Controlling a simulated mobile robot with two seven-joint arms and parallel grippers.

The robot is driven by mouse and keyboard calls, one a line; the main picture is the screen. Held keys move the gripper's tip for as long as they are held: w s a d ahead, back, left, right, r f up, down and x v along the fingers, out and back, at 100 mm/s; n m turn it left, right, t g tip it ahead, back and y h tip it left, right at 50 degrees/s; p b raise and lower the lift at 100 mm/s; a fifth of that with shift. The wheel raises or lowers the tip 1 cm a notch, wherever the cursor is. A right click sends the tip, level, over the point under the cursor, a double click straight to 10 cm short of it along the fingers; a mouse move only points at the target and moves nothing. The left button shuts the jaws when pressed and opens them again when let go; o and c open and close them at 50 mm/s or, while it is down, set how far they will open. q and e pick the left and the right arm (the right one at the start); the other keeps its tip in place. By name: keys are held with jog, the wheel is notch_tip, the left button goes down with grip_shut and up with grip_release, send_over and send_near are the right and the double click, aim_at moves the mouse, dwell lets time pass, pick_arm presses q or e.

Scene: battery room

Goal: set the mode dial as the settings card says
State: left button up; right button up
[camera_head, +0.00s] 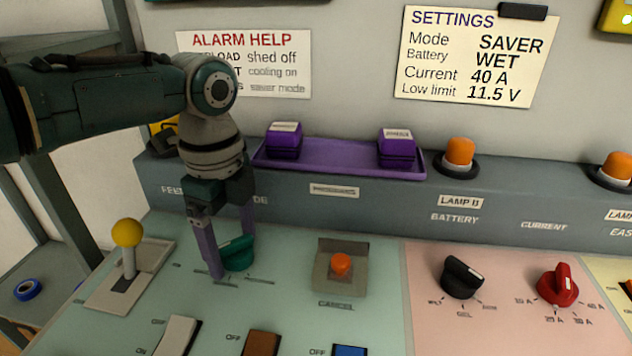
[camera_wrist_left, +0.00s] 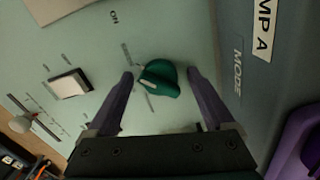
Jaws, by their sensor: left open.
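The settings card (camera_head: 476,56) on the back wall reads Mode SAVER, Battery WET, Current 40 A, Low limit 11.5 V. The green mode dial (camera_head: 239,254) sits on the pale green panel, partly hidden behind my gripper. My left gripper (camera_head: 231,258) is open, pointing down, with one purple finger on each side of the dial. In the left wrist view the dial (camera_wrist_left: 158,82) lies between the fingertips, with a gap on each side. Its scale labels are too small or covered to read. My right gripper is not in view.
A yellow-knobbed lever (camera_head: 127,236) stands left of the dial, and an orange cancel button (camera_head: 341,264) to its right. A black battery dial (camera_head: 462,278) and a red current dial (camera_head: 558,286) are farther right. A purple tray (camera_head: 340,160) sits on the ledge behind.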

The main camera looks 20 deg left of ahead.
aim_at(232, 240)
pick_arm(q)
jog(key=shift+r, duration=0.15)
jog(key=shift+r, duration=0.35)
notch_tip(232, 240, up, 9)
jog(key=shift+p, duration=0.9)
